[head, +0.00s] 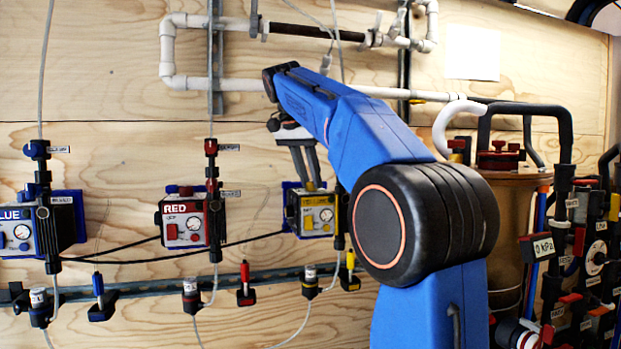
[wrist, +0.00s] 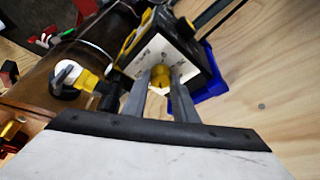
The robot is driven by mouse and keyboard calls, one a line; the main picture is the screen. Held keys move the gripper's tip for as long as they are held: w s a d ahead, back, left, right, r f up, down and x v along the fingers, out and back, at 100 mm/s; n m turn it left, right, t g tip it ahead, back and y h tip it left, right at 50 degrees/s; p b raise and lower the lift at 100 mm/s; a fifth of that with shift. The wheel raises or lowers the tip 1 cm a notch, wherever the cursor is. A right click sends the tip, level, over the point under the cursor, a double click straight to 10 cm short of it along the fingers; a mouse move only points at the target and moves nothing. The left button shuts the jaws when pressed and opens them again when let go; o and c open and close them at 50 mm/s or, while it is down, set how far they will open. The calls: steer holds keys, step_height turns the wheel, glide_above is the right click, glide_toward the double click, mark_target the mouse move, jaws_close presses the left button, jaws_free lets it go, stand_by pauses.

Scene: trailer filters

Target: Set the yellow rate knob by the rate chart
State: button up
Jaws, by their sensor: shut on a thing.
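The yellow-fronted dosing unit (head: 318,213) is on the plywood wall, right of the red one. My gripper (head: 308,180) reaches down to its top from above. In the wrist view, the fingers (wrist: 160,82) are shut on the yellow knob (wrist: 160,74), one on each side. The unit's pale face (wrist: 150,55) around the knob bears small marks that I cannot read. The fingers hide part of the knob, and its setting cannot be told. A white sheet (head: 471,52), perhaps the rate chart, is on the wall at upper right; its writing is not legible.
The red unit (head: 184,222) and the blue unit (head: 28,230) are to the left. White pipes (head: 215,84) run above. Hoses and a rail (head: 130,288) with small valves lie below. A brown tank (head: 515,215) and a panel of valves stand at right.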

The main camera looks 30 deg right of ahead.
steer(key=m+g, duration=0.1)
steer(key=m, duration=0.2)
steer(key=m+g, duration=0.1)
steer(key=m, duration=0.1)
steer(key=shift+w+m, duration=0.2)
steer(key=shift+m, duration=0.5)
steer(key=o, duration=1)
steer(key=shift+o, duration=0.2)
